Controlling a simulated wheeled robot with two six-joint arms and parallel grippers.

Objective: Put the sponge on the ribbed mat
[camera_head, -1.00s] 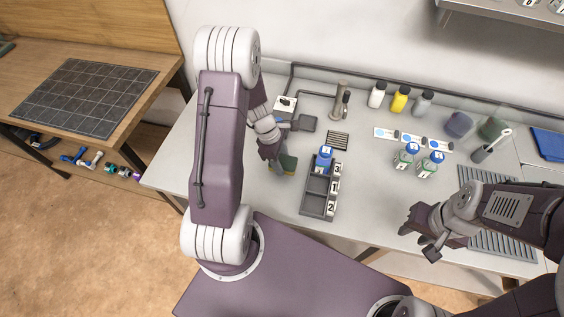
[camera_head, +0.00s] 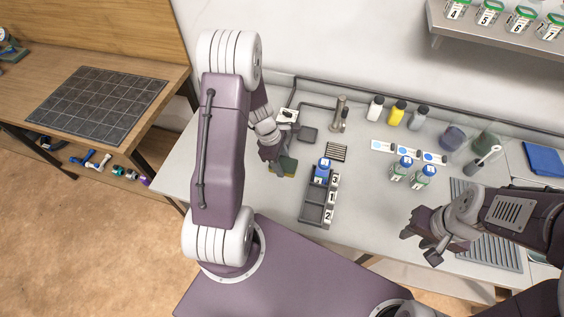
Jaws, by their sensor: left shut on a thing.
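The sponge (camera_head: 289,167), green and yellowish, is in my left gripper (camera_head: 279,162), which is shut on it over the left part of the worktop. The gripper's fingers hide part of the sponge. A small ribbed grey mat (camera_head: 337,152) lies to the right of the sponge, behind the dark tray. A larger ribbed grey panel (camera_head: 497,252) lies at the right of the worktop, partly hidden by my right arm. My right gripper (camera_head: 411,229) hangs near the front edge, left of that panel, with no object visible in it; its finger gap is unclear.
A dark numbered tray (camera_head: 316,212) with a blue-capped bottle (camera_head: 322,169) stands right of the sponge. A plain dark square (camera_head: 308,134) lies behind. The worktop's middle is clear.

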